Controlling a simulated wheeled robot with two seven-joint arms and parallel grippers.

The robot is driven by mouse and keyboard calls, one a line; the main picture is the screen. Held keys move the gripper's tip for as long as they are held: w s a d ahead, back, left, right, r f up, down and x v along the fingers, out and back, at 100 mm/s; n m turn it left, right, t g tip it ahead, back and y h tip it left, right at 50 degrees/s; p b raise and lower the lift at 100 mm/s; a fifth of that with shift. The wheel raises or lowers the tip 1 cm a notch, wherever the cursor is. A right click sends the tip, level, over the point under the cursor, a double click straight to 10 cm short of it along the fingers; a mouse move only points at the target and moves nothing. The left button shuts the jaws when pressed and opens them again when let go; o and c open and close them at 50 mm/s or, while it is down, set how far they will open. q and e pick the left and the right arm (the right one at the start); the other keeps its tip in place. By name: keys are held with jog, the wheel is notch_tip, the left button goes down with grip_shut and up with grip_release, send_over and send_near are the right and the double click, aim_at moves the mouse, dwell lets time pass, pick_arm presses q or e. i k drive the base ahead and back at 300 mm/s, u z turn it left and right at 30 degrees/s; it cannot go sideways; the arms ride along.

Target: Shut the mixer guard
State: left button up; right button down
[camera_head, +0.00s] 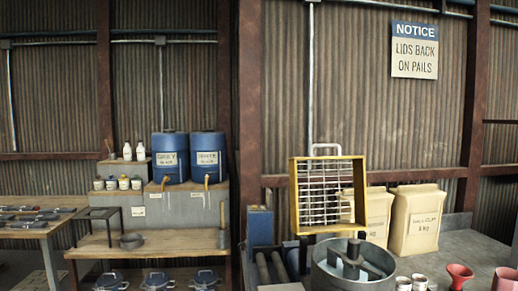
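The mixer guard (297,202) is a yellow frame with pale wire bars. It stands upright, raised behind the mixer bowl, so the bowl top is uncovered. A white handle (325,147) sticks up from its top edge. The round grey mixer bowl (330,279) is at the bottom centre, with a dark metal paddle (352,262) inside. The bowl's lower part is cut off by the picture edge. A blue housing (260,227) stands just left of the guard. Neither of my grippers is in view.
Two beige sacks (415,222) stand behind the bowl to the right. Small tins (404,283), a red funnel (459,275) and an orange container (505,280) stand right of it. Blue drums (170,157) and a wooden bench (150,245) are at the left.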

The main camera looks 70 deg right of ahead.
aim_at(360, 191)
jog(key=i, duration=1.75)
jog(key=z, duration=3.15)
jog(key=i, duration=0.5)
jog(key=u, duration=0.05)
